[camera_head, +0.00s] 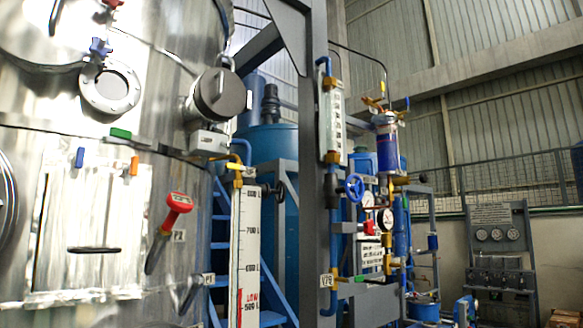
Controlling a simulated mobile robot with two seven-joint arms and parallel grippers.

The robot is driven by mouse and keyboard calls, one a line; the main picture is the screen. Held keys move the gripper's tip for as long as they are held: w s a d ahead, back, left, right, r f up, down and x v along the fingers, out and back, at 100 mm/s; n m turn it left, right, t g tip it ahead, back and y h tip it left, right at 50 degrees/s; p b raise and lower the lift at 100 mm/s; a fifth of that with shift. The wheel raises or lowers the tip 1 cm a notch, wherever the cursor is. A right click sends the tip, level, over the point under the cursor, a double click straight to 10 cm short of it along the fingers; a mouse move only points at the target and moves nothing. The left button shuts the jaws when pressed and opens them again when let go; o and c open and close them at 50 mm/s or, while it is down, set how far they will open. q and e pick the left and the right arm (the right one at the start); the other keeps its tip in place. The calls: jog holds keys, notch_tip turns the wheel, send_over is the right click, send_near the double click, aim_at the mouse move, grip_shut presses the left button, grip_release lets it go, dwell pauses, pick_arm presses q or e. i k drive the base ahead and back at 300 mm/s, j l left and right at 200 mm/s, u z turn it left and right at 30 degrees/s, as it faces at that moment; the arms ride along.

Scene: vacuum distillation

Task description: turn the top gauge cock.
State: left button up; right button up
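A tall white level gauge board (244,255) stands beside the steel vessel, with litre marks and a red LOW mark near its bottom. At its top is the gauge cock (237,167), a brass-coloured body with a yellow handle. The handle looks roughly level, but its exact angle is too small to tell. The lower end of the gauge is cut off by the bottom edge of the picture. Neither of my grippers shows in the head view.
A grey steel column (313,190) stands right of the gauge, with a blue handwheel (354,187) beyond. Blue stairs (222,240) are behind the gauge.

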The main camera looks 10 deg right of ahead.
aim_at(228, 165)
jog(key=i+l, duration=0.2)
jog(key=l, duration=0.15)
jog(key=i+l+u, duration=0.1)
jog(key=l, duration=0.3)
jog(key=i+l, duration=0.25)
jog(key=l, duration=0.15)
jog(key=i+l+u, duration=0.1)
jog(key=l, duration=0.25)
jog(key=i+l, duration=0.25)
jog(key=l, duration=0.15)
jog(key=i+l+u, duration=0.1)
jog(key=l, duration=0.3)
jog(key=i, duration=0.05)
